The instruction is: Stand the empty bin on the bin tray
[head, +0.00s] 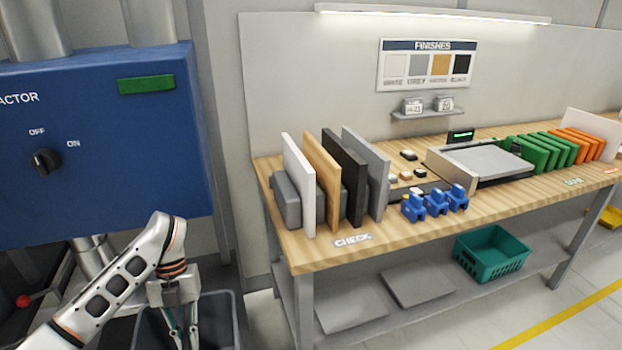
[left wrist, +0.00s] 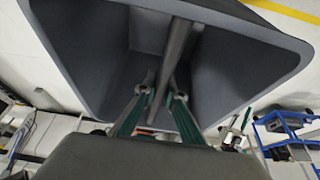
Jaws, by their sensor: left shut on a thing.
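The grey bin (head: 222,322) is at the bottom left of the head view, below the blue extractor and cut off by the lower edge. My left gripper (head: 183,340) reaches down over its open top. In the left wrist view the bin (left wrist: 230,60) fills the upper part. A grey bar (left wrist: 178,45) crosses its mouth, and the fingers of my left gripper (left wrist: 163,95) are shut on this bar. The bin looks empty inside. I cannot make out the bin tray in either view. My right gripper is not in view.
The blue extractor cabinet (head: 90,150) stands above the arm, with a red knob (head: 22,300) low at left. A workbench (head: 320,260) with panels and blue clamps is to the right. A green basket (head: 492,255) is on its lower shelf. A blue rack (left wrist: 285,125) shows in the wrist view.

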